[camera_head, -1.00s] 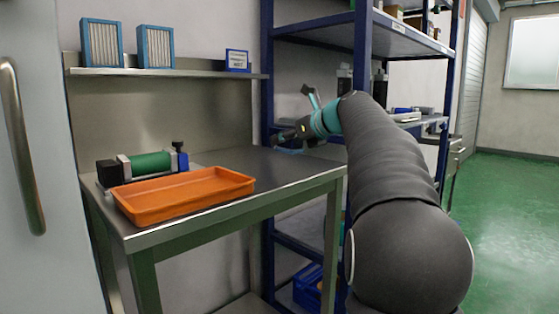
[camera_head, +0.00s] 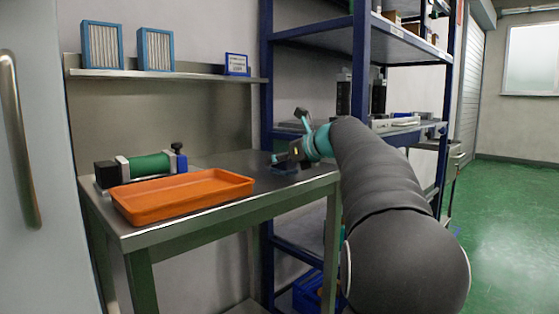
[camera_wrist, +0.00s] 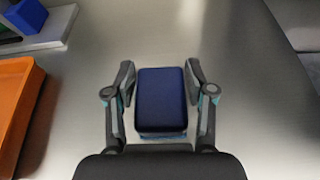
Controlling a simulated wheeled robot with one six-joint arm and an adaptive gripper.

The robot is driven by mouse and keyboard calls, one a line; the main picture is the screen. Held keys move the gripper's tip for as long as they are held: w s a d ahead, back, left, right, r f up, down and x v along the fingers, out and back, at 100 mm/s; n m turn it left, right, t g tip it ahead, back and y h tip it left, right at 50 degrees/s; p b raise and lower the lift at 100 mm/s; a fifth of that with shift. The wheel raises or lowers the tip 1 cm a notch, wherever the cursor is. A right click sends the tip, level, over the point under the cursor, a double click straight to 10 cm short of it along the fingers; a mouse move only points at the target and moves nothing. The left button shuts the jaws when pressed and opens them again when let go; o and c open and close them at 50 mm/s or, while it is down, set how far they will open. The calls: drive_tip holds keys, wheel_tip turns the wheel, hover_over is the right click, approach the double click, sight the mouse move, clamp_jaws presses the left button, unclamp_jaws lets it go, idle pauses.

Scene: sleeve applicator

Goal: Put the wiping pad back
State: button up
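The wiping pad (camera_wrist: 161,98) is a dark blue block with a lighter blue lower layer. In the wrist view it sits between the two fingers of my gripper (camera_wrist: 160,78), whose tips lie close against its sides. My gripper appears shut on it. In the head view my gripper (camera_head: 283,160) is low over the right part of the steel table (camera_head: 235,160), and the pad (camera_head: 285,169) shows dark blue beneath it, at the table surface. Whether the pad's underside touches the table is hard to tell.
An orange tray (camera_head: 183,197) stands at the table's front left. Behind it is a device with a green roller (camera_head: 150,165). A wall shelf (camera_head: 165,74) holds two blue-framed filters (camera_head: 155,49) and a small sign (camera_head: 237,64). Blue shelving (camera_head: 361,60) stands at the right. Table between tray and gripper is clear.

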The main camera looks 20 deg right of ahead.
drive_tip(key=shift+o, duration=0.8)
drive_tip(key=shift+r, duration=0.15)
drive_tip(key=p+v, duration=0.1)
drive_tip(key=v, duration=1.1)
idle(0.5)
